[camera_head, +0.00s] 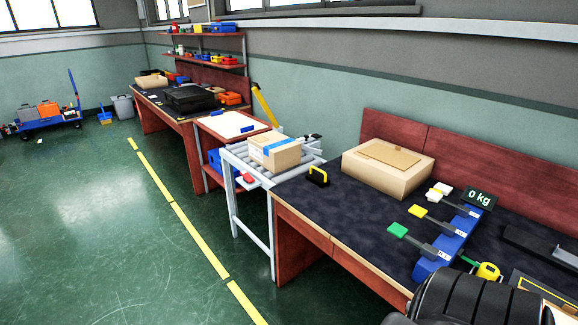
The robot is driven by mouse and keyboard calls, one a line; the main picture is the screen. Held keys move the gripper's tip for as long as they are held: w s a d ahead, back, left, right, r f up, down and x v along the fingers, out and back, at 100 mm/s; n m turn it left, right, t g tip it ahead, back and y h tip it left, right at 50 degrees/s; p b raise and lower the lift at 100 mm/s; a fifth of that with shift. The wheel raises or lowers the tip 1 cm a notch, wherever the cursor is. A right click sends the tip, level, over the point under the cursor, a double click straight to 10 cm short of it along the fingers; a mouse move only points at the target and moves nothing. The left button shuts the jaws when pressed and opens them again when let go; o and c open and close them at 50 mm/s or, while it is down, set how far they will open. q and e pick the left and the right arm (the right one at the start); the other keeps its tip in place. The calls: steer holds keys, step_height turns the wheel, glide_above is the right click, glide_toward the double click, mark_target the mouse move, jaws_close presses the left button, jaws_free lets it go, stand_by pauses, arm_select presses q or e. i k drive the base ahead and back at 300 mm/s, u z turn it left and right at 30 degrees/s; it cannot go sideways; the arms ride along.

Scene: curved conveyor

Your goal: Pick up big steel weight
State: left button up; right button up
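I cannot clearly pick out a big steel weight. A dark bar-like object with a grey metal piece (562,257) lies at the right edge of the near workbench, partly cut off. A small black object with a yellow handle (318,175) stands on the bench's left end; I cannot tell whether it is a weight. A "0 kg" display (480,198) stands at the back of a blue block with green, yellow and white-tipped paddles. A black rounded part, probably of my arm, fills the bottom right. Neither gripper's fingers show.
A large cardboard box (389,168) stands at the back of the near workbench (350,222). A smaller box (275,151) sits on the roller conveyor (238,160). A yellow tape-measure-like object (488,271) lies near the bottom right. Green floor at left is open.

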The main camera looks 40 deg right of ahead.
mark_target(319, 179)
steer(key=i, duration=1)
steer(key=z, duration=3.2)
